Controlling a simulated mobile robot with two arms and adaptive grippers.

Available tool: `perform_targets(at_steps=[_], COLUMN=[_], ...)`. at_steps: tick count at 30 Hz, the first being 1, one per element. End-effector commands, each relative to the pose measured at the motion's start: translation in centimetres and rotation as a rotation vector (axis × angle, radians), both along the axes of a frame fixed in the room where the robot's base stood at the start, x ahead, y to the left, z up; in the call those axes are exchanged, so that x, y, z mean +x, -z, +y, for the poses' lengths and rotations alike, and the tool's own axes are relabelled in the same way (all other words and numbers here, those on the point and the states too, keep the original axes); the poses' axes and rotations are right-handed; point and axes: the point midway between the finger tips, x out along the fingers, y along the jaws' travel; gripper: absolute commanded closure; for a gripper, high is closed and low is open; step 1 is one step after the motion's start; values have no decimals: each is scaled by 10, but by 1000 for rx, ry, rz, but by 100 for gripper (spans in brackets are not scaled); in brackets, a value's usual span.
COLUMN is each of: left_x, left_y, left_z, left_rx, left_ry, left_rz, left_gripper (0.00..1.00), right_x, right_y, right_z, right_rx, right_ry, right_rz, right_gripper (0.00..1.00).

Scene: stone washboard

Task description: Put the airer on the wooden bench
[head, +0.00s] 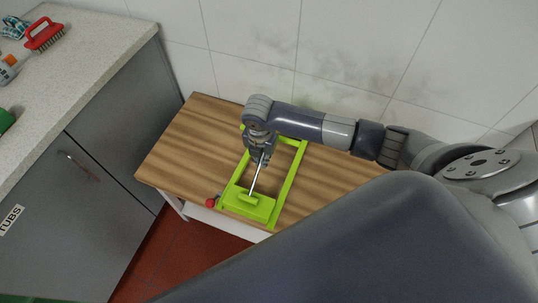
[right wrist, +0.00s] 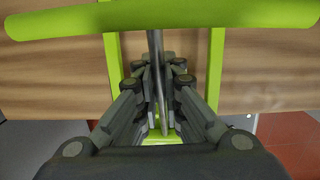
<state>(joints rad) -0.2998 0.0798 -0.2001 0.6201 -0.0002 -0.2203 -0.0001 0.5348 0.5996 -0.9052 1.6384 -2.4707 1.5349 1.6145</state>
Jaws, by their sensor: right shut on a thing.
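The airer (head: 288,180) is a lime-green frame with a thin metal rod. In the head view it is over the wooden bench (head: 180,145), lying flat on it or just above it; I cannot tell which. My right gripper (head: 260,158) is above the frame and shut on the airer's metal rod. In the right wrist view the fingers (right wrist: 157,95) close around the rod, with a thick green bar (right wrist: 200,15) of the airer across the top. The gripper hides part of the frame. My left gripper is in neither view.
A red knob (head: 210,202) shows at the bench's front edge. A grey cabinet with a stone counter (head: 85,60) stands to the left, holding a red brush (head: 44,36) and bottles. A tiled wall (head: 250,40) is behind. The bench's left part is clear.

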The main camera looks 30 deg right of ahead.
Motion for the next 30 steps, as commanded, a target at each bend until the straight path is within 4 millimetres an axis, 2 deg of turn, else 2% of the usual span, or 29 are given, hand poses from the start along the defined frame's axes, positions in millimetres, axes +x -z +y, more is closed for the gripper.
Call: perform_targets(at_steps=[11,18,28,30], left_x=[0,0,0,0], left_y=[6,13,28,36], left_z=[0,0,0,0], left_rx=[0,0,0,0], left_ry=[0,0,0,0], left_rz=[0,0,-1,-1], left_gripper=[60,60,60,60], right_x=[8,17,16,16], right_y=[1,3,22,32], right_z=[-14,-30,-29,-29], right_rx=[1,0,2,2], right_ry=[1,2,-1,-1], right_rz=[-2,-2,-1,1], right_gripper=[100,100,100,100])
